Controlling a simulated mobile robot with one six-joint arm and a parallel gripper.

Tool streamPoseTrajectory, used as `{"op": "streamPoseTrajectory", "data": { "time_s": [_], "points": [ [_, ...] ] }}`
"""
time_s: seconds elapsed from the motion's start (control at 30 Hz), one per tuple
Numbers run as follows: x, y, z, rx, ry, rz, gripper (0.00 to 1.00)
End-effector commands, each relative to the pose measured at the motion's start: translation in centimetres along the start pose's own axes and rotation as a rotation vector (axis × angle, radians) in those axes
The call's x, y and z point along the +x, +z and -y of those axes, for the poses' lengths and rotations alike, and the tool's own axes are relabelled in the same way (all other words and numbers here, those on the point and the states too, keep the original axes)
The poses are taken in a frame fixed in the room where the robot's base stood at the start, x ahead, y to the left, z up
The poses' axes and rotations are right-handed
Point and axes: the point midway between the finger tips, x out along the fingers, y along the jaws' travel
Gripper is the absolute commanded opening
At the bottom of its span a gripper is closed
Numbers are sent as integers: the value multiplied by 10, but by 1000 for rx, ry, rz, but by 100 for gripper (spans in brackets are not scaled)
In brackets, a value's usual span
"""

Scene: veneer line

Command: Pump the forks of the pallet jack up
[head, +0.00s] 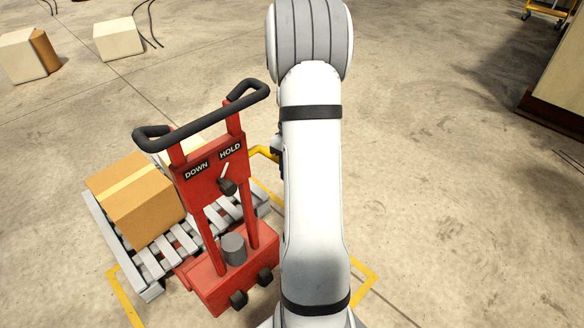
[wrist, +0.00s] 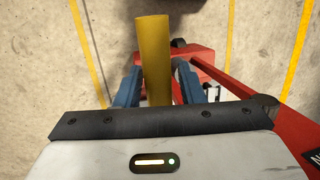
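The red pallet jack (head: 221,285) stands left of my arm in the head view, with a black handlebar and a panel (head: 210,172) marked DOWN and HOLD. The black selector knob (head: 227,186) has a white mark pointing toward HOLD. A yellow lever (head: 265,152) sticks out behind the panel and passes behind my arm. In the wrist view the yellow lever (wrist: 153,50) runs between the blue fingers of my gripper (wrist: 158,85). The fingers are apart, with narrow gaps showing beside the lever. The forks are hidden under the slatted pallet.
A grey slatted pallet (head: 152,272) carries a cardboard box (head: 135,200) and a pale box behind the panel. Yellow floor lines (head: 125,298) mark the spot. Two pale blocks (head: 118,39) lie at the back left. The floor at right is clear up to a cabinet (head: 560,80).

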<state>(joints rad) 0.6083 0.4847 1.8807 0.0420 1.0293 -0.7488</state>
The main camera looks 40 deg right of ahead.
Motion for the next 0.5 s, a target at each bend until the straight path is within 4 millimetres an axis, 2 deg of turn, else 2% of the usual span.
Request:
{"op": "streamPoseTrajectory", "data": {
  "time_s": [0.1,0.33,0.5],
  "points": [
    [1,2,-1,2,-1,2,45],
    [0,3,-2,3,-2,4,45],
    [-18,2,-2,3,0,2,45]
  ]
}}
